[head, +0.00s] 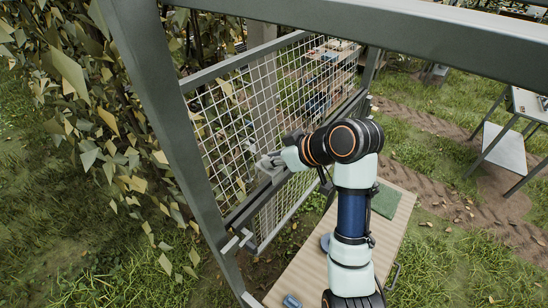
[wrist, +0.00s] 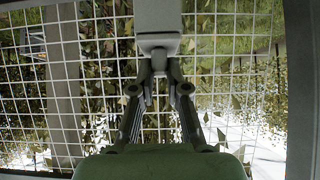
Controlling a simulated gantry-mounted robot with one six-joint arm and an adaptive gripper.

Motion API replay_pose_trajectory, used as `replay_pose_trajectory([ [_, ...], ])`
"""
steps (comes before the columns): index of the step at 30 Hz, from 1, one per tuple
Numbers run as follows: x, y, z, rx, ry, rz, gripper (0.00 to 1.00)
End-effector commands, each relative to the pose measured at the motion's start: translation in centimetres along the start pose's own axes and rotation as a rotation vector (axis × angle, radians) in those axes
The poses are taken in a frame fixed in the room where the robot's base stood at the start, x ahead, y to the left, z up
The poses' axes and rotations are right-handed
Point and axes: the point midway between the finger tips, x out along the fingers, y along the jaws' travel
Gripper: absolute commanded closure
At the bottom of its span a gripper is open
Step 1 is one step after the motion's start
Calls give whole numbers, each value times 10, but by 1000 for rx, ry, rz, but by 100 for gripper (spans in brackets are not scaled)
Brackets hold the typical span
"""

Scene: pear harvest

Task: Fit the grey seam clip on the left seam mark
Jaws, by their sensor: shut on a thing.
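My gripper (head: 272,161) is at the mesh panel (head: 240,105), near its lower rail, in the head view. In the wrist view my gripper's fingers (wrist: 158,72) come together on a pale grey block (wrist: 158,42), which looks like the grey seam clip. A wider grey piece continues above it to the top edge; I cannot tell whether it belongs to the clip. The white wire mesh (wrist: 95,70) lies behind the fingers; contact with it is unclear. I cannot make out the left seam mark in either view.
A grey metal frame post (head: 165,130) slants down left of the panel, with leafy branches (head: 85,90) beyond. A wooden bench top (head: 300,275) below my arm carries a green mat (head: 387,201) and a blue round thing (head: 325,241). A table (head: 525,103) stands at right.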

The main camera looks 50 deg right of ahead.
Motion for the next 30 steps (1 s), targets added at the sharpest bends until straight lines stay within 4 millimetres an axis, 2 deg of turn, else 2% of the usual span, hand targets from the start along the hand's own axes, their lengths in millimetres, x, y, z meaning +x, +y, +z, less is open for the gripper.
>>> replay_pose_trajectory([
  [1, 6, 0, 6, 0, 0, 0, 100],
  [10, 20, 0, 22, 0, 0, 0, 100],
  [30, 20, 0, 22, 0, 0, 0, 100],
])
